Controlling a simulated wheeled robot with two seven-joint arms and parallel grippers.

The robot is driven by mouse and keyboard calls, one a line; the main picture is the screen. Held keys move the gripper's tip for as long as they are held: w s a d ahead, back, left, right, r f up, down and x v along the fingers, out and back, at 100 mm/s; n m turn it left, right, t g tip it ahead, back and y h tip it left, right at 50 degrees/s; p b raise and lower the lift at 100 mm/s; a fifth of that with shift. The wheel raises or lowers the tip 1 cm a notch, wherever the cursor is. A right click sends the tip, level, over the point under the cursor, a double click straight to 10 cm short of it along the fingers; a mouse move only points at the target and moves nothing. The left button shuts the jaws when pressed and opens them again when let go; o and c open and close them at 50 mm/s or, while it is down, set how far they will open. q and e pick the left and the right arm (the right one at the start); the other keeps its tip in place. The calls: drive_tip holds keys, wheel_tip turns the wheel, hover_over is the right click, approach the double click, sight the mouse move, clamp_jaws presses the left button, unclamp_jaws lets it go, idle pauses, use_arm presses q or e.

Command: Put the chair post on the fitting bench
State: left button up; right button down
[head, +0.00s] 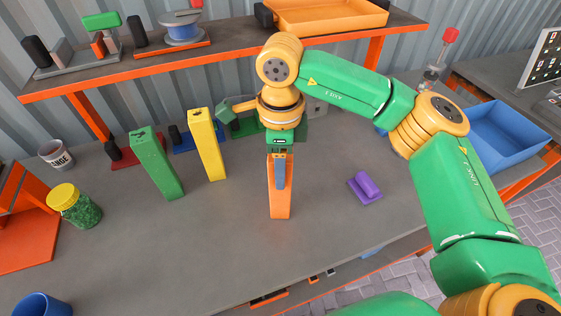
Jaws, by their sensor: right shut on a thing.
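Three upright posts show on or over the grey bench top (210,240): a green post (158,165), a yellow post (207,145) and an orange post (280,206). No marking I can read tells which is the chair post, or whether this grey top is the fitting bench. My right gripper (280,172) points down and is shut on the upper part of the orange post, which is upright. I cannot tell whether its foot touches the bench top. My left gripper is out of view.
A purple piece (366,187) lies right of the orange post. A jar with a yellow lid (77,208), a labelled cup (57,155) and a blue cup (42,306) stand left. A shelf (225,50) runs behind. A blue tray (507,138) is at right. The front middle is clear.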

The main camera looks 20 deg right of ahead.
drive_tip(key=shift+f, duration=0.15)
drive_tip(key=shift+c, duration=1.1)
unclamp_jaws()
wheel_tip(320, 180, up, 6)
drive_tip(key=shift+r, duration=0.15)
wheel_tip(320, 180, up, 6)
drive_tip(key=shift+r+p, duration=0.15)
drive_tip(key=shift+p, duration=0.55)
